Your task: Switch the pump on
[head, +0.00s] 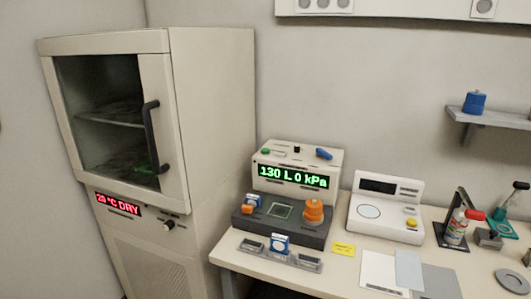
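A white box-shaped device (318,158), which appears to be the pump, stands at the back of the bench near the wall. Its lit green display (293,177) reads about "130 L 0 kPa". Which control is the switch I cannot tell. Neither of my grippers is in view.
A tall cabinet (215,110) with a glass door and black handle (152,135) stands left, its red display reading "20 °C DRY". A white balance-like device (400,205) stands right. Bottles, papers and a yellow note (344,249) occupy the bench (240,260). A shelf (490,119) hangs at right.

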